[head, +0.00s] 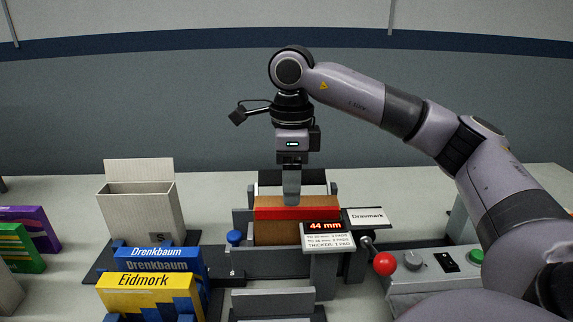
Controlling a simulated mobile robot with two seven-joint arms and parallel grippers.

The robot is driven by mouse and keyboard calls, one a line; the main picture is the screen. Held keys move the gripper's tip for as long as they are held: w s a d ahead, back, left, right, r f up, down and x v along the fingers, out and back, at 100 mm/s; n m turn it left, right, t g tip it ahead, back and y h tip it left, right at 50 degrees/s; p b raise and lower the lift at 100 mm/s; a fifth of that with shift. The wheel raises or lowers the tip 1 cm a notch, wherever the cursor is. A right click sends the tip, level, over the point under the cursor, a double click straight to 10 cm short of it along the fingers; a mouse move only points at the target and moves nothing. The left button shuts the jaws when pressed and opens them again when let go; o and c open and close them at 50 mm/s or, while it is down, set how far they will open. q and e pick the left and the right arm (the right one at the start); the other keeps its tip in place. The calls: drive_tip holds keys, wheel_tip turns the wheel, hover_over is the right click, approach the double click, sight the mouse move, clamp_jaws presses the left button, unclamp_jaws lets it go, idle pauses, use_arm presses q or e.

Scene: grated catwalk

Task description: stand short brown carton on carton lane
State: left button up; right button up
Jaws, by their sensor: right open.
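A brown carton (276,235) sits in a dark grey fixture in the middle of the head view. A red band (285,213) crosses its front; I cannot tell whether it belongs to the carton or the fixture. My right gripper (291,196) points straight down at the carton's top, its fingers seen edge-on. It is open, and whether the fingers straddle or touch the carton is unclear. No lane is clearly labelled as the carton lane. My left gripper is out of view.
The fixture's display (325,227) reads 44 mm, beside a red-knobbed lever (384,263) and a button panel (440,262). An open pale box (140,215), blue cartons (160,262) and a yellow Eidmork carton (148,290) stand left. Purple and green cartons stand far left.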

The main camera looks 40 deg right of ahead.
hover_over(296, 236)
drive_tip(key=w+d, duration=0.1)
drive_tip(key=w, duration=0.1)
drive_tip(key=shift+w+f, duration=0.2)
drive_tip(key=shift+f, duration=2)
drive_tip(key=shift+c, duration=0.3)
drive_tip(key=c, duration=0.6)
drive_tip(key=shift+r, duration=0.25)
drive_tip(key=shift+c, duration=0.2)
drive_tip(key=shift+w, duration=0.1)
drive_tip(key=shift+f, duration=0.15)
drive_tip(key=o, duration=1.1)
